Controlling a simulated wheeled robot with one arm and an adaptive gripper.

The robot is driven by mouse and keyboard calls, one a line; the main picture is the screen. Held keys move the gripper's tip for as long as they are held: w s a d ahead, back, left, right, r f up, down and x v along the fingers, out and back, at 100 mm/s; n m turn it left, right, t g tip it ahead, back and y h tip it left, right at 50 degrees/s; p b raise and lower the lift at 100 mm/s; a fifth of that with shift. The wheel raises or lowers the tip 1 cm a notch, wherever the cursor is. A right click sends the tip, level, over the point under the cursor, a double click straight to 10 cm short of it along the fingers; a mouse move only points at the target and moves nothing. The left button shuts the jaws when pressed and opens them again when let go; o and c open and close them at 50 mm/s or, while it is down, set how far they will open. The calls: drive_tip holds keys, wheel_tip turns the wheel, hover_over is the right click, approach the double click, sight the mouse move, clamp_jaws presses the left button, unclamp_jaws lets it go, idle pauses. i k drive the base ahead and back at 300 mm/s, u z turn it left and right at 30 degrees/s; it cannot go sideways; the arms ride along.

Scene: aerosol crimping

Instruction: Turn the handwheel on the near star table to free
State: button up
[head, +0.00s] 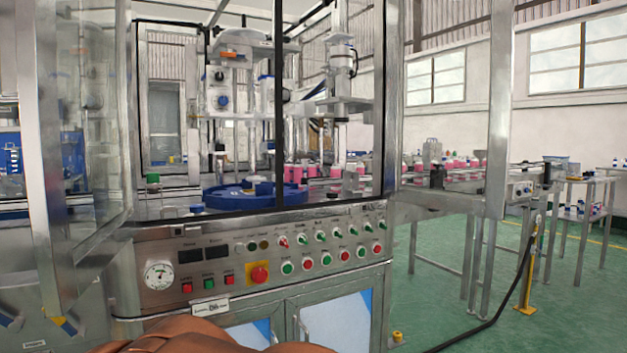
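A round blue table (228,202), which looks like the near star table, sits on the machine deck behind the front frame. Small metal and yellowish parts stand on it, and a dark frame post crosses in front of it. I cannot clearly make out a handwheel on it or tell its setting. A small blue-and-white knob (222,102) shows on the press head above. My gripper is not in view; only a copper-coloured part of my own body shows at the bottom edge.
The control panel (330,233) with coloured buttons, a red emergency stop (259,273) and a gauge (159,275) fronts the machine. An open clear door (85,130) stands at left. A conveyor (450,183) with pink-filled bottles runs right. Green floor (560,300) is open at right, crossed by a black cable.

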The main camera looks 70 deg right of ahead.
sight(256, 179)
drive_tip(key=z, duration=1.35)
drive_tip(key=k, duration=0.35)
drive_tip(key=z, duration=0.7)
drive_tip(key=i, duration=0.5)
drive_tip(key=z, duration=1.4)
drive_tip(key=i, duration=1.4)
drive_tip(key=u, duration=2.95)
